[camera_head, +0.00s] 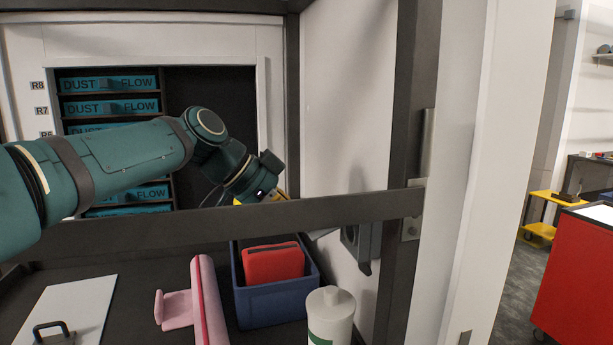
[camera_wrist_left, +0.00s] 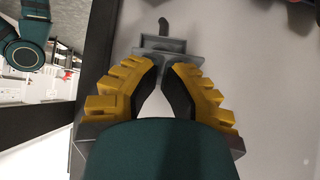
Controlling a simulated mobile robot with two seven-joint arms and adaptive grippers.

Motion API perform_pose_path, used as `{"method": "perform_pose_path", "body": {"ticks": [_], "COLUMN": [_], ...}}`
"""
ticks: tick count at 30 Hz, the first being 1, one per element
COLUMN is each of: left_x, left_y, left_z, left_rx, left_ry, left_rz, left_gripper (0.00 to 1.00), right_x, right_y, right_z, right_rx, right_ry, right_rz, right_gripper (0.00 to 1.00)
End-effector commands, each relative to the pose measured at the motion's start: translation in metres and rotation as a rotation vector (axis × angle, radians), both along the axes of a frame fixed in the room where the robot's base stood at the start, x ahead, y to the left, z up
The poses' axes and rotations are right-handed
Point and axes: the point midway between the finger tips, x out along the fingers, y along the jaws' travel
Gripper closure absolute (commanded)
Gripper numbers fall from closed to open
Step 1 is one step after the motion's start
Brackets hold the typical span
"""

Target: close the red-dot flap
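No flap with a clearly readable red dot shows in either view. A grey fixture (camera_head: 362,245) is on the white wall panel, behind the dark crossbar. In the left wrist view a grey fixture (camera_wrist_left: 165,45) with a curved tab at its top lies just beyond the fingertips; I cannot tell whether they touch it. My left gripper (camera_wrist_left: 164,70) has yellow fingers with black pads, a gap between them and nothing held. In the head view the crossbar hides most of this gripper. My right gripper is not in view.
A dark crossbar (camera_head: 300,212) spans the front of the bay. Below are a blue bin (camera_head: 275,305) with a red item (camera_head: 273,264), a white bottle (camera_head: 330,315), a pink object (camera_head: 208,300) and a white handled panel (camera_head: 75,310). Teal DUST FLOW units (camera_head: 110,107) are stacked behind.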

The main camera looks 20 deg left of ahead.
Motion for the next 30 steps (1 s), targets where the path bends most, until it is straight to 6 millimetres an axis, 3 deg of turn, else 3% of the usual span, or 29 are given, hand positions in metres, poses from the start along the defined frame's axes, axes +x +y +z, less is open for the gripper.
{"method": "perform_pose_path", "body": {"ticks": [9,30], "left_x": [0.0097,0.0107], "left_y": [0.0001,0.0001], "left_z": [-0.0039,-0.0010], "left_rx": [0.000,0.001], "left_ry": [0.001,0.001], "left_rz": [0.001,0.000], "left_gripper": [1.00,1.00], "right_x": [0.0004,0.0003], "right_y": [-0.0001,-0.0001], "right_z": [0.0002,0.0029], "right_rx": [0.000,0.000], "right_ry": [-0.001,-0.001], "right_rz": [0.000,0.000], "right_gripper": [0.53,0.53]}}
